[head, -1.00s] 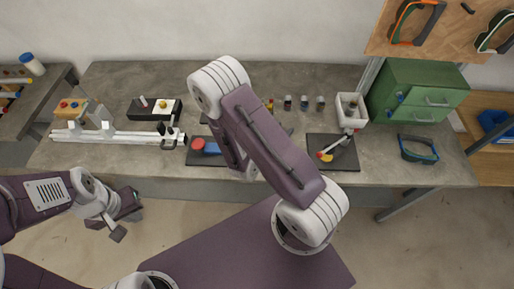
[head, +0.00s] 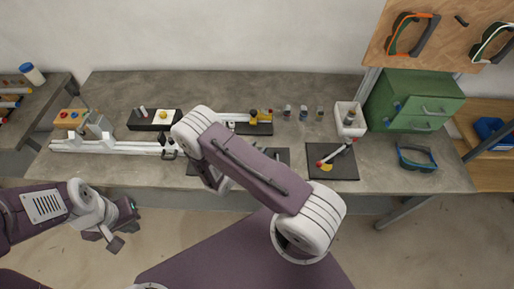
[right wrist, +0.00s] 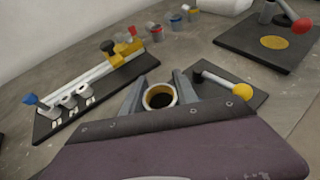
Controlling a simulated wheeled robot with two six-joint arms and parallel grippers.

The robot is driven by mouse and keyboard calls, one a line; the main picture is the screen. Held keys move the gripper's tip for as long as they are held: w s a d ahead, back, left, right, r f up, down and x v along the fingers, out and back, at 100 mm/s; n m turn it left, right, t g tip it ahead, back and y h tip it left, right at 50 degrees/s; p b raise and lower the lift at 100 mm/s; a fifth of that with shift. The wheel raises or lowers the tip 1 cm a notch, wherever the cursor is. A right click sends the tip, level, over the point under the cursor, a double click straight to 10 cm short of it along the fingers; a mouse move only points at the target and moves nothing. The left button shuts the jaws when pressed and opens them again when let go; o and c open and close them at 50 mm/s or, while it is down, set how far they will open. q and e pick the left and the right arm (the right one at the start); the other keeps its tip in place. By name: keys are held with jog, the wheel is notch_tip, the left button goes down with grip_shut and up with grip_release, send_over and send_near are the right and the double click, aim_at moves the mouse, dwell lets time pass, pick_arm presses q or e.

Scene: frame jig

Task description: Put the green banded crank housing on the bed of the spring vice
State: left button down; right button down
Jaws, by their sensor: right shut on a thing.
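My right gripper (right wrist: 158,100) is shut on a short hollow cylinder, the crank housing (right wrist: 159,96), with a pale rim, yellowish inside and dark bore. No green band shows on it from here. It is held above the bench; in the head view my right arm hides it. A long fixture (right wrist: 98,89) with a pale rail, a yellow block, white rollers and a blue end stands to its left in the right wrist view; it also shows in the head view (head: 236,128). I cannot tell for sure which fixture is the spring vice. My left gripper (head: 121,229) is open and empty before the bench.
A black plate with a yellow-knobbed lever (right wrist: 225,86) lies close beside my right gripper. A red-balled lever fixture (head: 332,161), white bin (head: 341,130), green drawers (head: 415,95) and goggles (head: 415,158) are at right. Several small parts (head: 303,113) stand at the back. A white rail (head: 120,148) lies left.

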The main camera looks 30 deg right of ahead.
jog(key=shift+s+f, duration=0.1)
jog(key=c, duration=1.1)
grip_release()
jog(key=shift+a, duration=0.1)
jog(key=shift+o, duration=0.8)
